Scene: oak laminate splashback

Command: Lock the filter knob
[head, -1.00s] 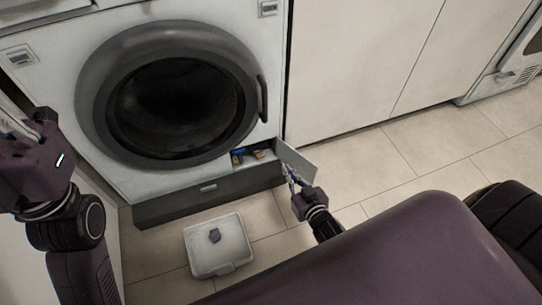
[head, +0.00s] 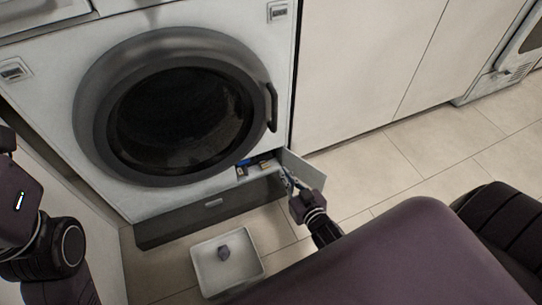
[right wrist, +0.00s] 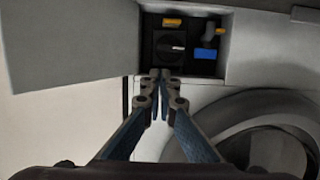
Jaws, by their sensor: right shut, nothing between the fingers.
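The filter knob (right wrist: 172,46) is a dark knob with a pale pointer mark, set in the open compartment low on the washing machine (head: 52,120). In the right wrist view its pointer lies roughly sideways. My right gripper (right wrist: 160,76) is shut and empty, with its fingertips just below the knob in that view; contact cannot be told. In the head view the right gripper (head: 288,180) is at the compartment by the open flap (head: 304,169), and the knob cannot be made out. My left arm is at the left edge; its fingers are out of frame.
A blue part (right wrist: 205,54) and an orange part (right wrist: 172,22) sit beside the knob. The tiled floor (head: 420,160) to the right is clear.

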